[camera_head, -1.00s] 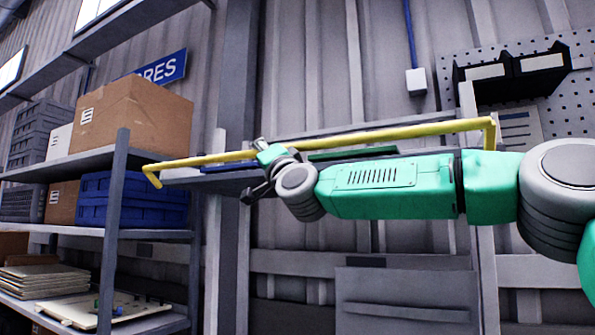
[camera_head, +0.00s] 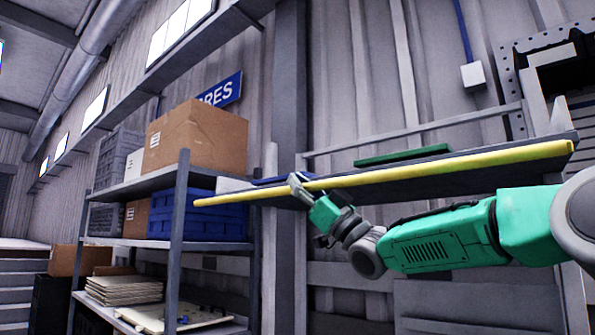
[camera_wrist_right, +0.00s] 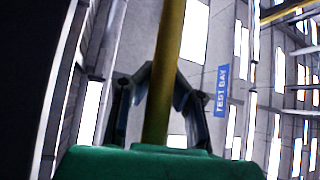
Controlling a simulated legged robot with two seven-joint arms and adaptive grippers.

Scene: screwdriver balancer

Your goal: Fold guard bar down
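The guard bar (camera_head: 440,167) is a long yellow bar that runs across the front edge of a grey shelf (camera_head: 395,187) on the wall. My right gripper (camera_head: 300,187) is at the bar's left part, with a grey finger across it. In the right wrist view the bar (camera_wrist_right: 168,45) passes between the two dark fingers (camera_wrist_right: 166,82), whose tips close in against its sides. My left gripper is not in view.
A rack (camera_head: 178,230) with a cardboard box (camera_head: 205,138) and blue crates (camera_head: 205,215) stands left of the shelf. A green strip (camera_head: 402,155) lies on the shelf. A black bin and pegboard are at the upper right.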

